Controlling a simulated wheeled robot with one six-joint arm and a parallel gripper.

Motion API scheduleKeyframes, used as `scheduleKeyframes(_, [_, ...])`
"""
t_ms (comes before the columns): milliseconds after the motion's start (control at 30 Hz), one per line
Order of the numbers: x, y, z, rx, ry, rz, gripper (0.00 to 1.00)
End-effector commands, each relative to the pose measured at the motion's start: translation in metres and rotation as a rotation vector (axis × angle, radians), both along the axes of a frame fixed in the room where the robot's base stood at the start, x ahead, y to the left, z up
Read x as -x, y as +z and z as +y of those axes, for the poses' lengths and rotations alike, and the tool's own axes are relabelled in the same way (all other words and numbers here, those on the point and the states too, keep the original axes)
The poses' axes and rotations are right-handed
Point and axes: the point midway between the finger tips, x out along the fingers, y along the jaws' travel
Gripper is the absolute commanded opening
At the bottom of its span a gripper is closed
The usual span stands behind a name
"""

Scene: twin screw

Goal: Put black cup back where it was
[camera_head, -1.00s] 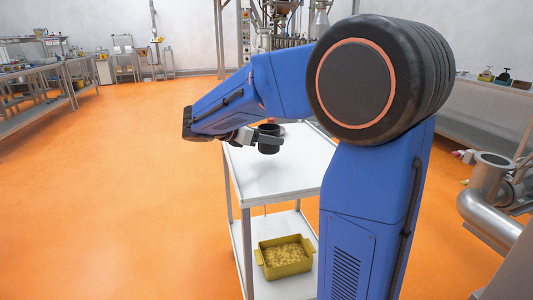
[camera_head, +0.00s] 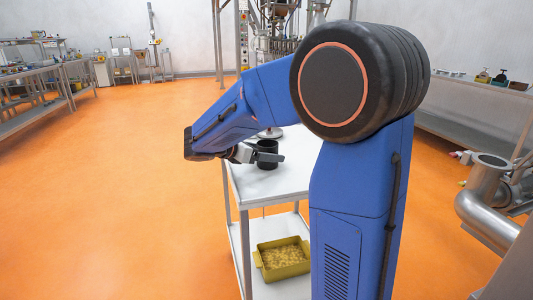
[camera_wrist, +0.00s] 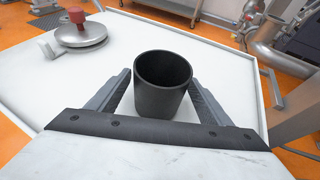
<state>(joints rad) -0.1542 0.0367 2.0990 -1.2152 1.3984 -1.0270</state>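The black cup (camera_head: 267,150) is upright between the fingers of my gripper (camera_head: 262,156), over the white top of the cart (camera_head: 262,185). The cup's lower near side is partly hidden by the gripper.
A round metal lid with a red knob (camera_wrist: 80,32) lies on the cart top, left of the cup in the wrist view. A yellow bin (camera_head: 282,258) sits on the lower shelf. Steel pipework (camera_head: 485,205) stands at the right. The cart top around the cup is mostly clear.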

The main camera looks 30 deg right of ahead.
Motion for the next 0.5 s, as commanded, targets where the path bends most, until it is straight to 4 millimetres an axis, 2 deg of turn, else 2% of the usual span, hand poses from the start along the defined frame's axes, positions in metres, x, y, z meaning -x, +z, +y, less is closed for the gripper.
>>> scheduleKeyframes(333, [0.0, 0.003, 0.0, 0.0, 0.0, -0.001, 0.72])
scheduleKeyframes(500, [0.001, 0.01, 0.017, 0.0, 0.003, -0.001, 0.72])
